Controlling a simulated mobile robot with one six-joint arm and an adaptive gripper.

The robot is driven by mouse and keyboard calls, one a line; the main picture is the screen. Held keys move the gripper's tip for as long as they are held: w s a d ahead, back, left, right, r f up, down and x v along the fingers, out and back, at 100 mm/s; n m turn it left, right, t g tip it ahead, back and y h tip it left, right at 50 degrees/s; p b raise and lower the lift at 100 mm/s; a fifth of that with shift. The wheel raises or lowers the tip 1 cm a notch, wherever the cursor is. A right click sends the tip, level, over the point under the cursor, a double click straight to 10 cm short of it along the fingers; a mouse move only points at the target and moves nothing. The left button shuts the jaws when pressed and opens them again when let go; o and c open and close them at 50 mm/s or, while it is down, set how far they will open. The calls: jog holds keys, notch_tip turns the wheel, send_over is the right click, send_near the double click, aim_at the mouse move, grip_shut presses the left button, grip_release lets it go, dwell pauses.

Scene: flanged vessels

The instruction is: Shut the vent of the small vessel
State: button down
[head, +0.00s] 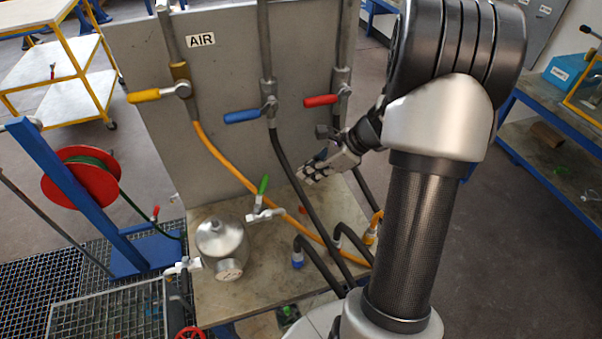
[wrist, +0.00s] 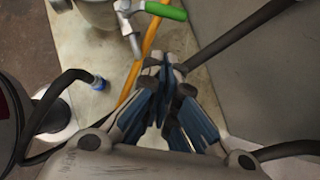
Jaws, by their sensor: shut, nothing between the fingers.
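The small vessel (head: 221,238) is a rounded steel pot with a domed lid and a dial gauge (head: 229,270). It stands on the worktop, and part of it shows at the top of the wrist view (wrist: 100,10). On its right side is a valve with a green lever (head: 263,185), which points up, across its short horizontal pipe. The lever also shows in the wrist view (wrist: 166,11). A pale fitting (head: 182,266) is on its left side. Which fitting is the vent is not labelled. My gripper (head: 308,174) is shut and empty, right of the green lever and apart from it.
The metal panel (head: 150,60) behind carries yellow (head: 144,96), blue (head: 242,116) and red (head: 320,100) valve levers. A blue-tipped hose end (head: 297,260) stands on the worktop (head: 250,295). A red reel (head: 80,177) is at left.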

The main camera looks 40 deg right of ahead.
aim_at(261, 191)
jog(key=w+a+f+b, duration=0.2)
jog(key=w+a+f, duration=0.4)
jog(key=shift+b, duration=0.4)
jog(key=shift+w+n+p, duration=0.25)
jog(key=shift+n+p, duration=0.15)
jog(key=shift+p, duration=0.05)
